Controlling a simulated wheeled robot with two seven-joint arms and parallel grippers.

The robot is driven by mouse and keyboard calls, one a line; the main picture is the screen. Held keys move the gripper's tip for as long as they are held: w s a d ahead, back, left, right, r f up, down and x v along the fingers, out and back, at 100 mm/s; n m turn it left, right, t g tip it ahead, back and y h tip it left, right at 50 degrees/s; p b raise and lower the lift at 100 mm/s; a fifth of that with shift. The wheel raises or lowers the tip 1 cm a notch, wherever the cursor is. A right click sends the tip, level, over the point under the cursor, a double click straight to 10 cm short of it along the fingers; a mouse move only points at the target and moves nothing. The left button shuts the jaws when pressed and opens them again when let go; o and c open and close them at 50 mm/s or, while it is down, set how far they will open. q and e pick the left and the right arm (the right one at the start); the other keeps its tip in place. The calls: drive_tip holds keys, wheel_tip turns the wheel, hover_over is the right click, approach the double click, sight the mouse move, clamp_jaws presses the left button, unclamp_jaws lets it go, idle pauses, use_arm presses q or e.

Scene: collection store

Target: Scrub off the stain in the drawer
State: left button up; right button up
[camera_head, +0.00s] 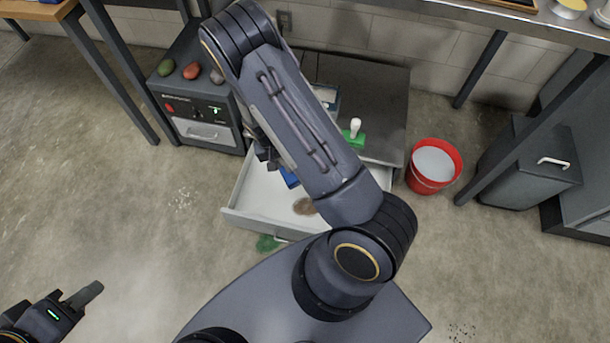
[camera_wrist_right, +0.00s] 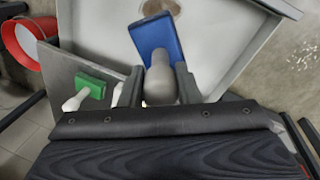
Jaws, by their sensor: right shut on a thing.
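The white drawer (camera_head: 262,221) is pulled out of the grey cabinet. A brown round stain (camera_head: 304,206) lies on its floor, partly hidden by my right arm; it also shows at the top of the right wrist view (camera_wrist_right: 161,7). My right gripper (camera_wrist_right: 160,86) is shut on the pale grip of a blue scrubber (camera_wrist_right: 155,48). The scrubber's blue head is over the drawer, close to the stain; I cannot tell whether it touches the drawer floor. In the head view a bit of the blue scrubber (camera_head: 289,177) shows beside my arm. My left gripper (camera_head: 78,298) is at the lower left, away from the drawer, its jaw gap unclear.
A green brush with a white handle (camera_head: 354,138) stands on the cabinet top (camera_head: 385,90). A red bucket (camera_head: 430,178) stands right of the cabinet. A green patch (camera_head: 267,243) lies below the drawer front. A dark oven-like unit (camera_head: 200,108) is left. Floor at left is clear.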

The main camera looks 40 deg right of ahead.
drive_tip(key=d+f+m+y+b, duration=0.1)
drive_tip(key=d+f+m+b, duration=0.1)
drive_tip(key=d+f+b, duration=0.2)
drive_tip(key=d+f+m+t+y+b, duration=0.1)
drive_tip(key=d+f+b, duration=0.4)
drive_tip(key=f+b, duration=0.6)
wheel_tip(320, 180, down, 3)
drive_tip(key=shift+w+r+m, duration=0.1)
drive_tip(key=shift+w+m, duration=0.3)
drive_tip(key=shift+m, duration=0.1)
